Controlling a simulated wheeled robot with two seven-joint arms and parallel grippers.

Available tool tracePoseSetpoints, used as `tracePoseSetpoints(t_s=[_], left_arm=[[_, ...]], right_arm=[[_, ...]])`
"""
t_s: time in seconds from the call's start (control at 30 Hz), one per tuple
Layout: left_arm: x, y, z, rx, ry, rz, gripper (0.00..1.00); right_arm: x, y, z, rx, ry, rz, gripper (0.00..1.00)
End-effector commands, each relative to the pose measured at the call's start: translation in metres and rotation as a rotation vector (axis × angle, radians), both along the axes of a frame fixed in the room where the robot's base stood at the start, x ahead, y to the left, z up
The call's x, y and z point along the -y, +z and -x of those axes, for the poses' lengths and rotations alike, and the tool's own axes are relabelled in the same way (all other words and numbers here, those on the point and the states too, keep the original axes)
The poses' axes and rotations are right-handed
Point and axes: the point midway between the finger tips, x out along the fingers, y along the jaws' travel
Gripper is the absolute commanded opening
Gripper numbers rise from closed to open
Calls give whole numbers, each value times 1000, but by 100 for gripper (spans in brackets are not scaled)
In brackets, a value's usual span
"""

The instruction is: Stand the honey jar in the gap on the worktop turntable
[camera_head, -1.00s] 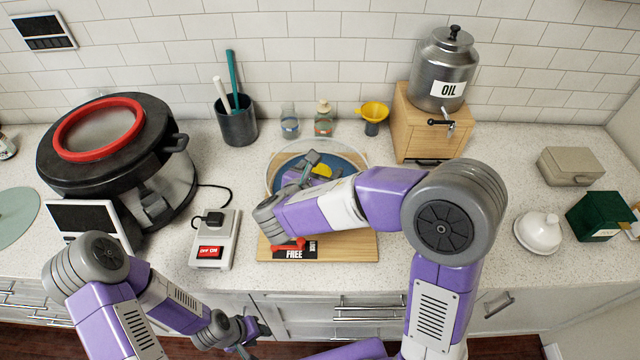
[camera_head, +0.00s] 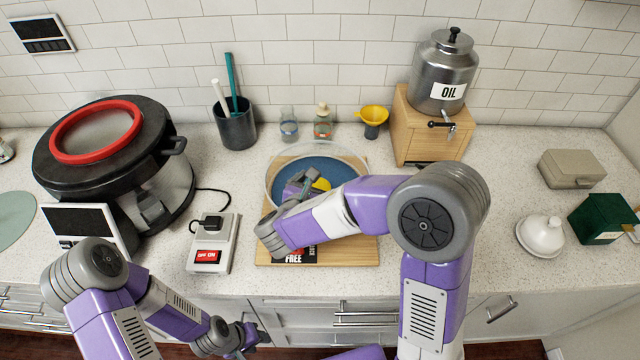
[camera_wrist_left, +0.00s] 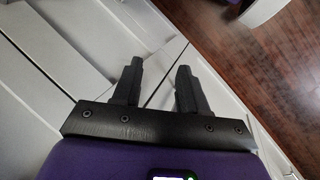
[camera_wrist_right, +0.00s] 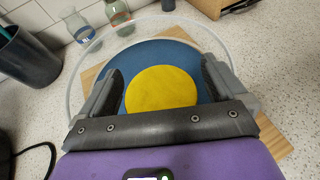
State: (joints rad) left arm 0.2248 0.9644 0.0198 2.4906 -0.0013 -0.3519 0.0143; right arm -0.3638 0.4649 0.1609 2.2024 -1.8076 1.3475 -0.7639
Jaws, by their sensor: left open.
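The worktop turntable (camera_head: 345,163) is a blue disc with a clear raised rim, on a wooden board; it also shows in the right wrist view (camera_wrist_right: 150,52). The honey jar (camera_head: 321,184) shows only as a round yellow top, over the blue disc. In the right wrist view the yellow top (camera_wrist_right: 163,90) fills the space between the fingers of my right gripper (camera_wrist_right: 162,85). That gripper looks shut on it; the jar's body and base are hidden. My left gripper (camera_wrist_left: 160,85) is open and empty, low in front of the counter (camera_head: 255,335).
A large black pot with a red ring (camera_head: 100,130) stands at the left. A switch box (camera_head: 213,243) sits beside the wooden board (camera_head: 350,250). Behind are a utensil cup (camera_head: 236,128), small bottles (camera_head: 323,122) and a yellow funnel (camera_head: 373,118). The oil dispenser (camera_head: 445,75) stands right.

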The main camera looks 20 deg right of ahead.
Motion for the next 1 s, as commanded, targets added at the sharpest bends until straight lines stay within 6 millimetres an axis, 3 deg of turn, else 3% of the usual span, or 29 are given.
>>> tracePoseSetpoints(t_s=[0.27,0.7,1.0], left_arm=[[0,4,0,0,0,0,43],[0,13,0,0,0,0,43],[0,15,0,0,0,0,43]], right_arm=[[-2,5,2,0,2,-1,98],[-53,39,65,3,5,0,98],[-69,48,87,-1,0,1,98]])
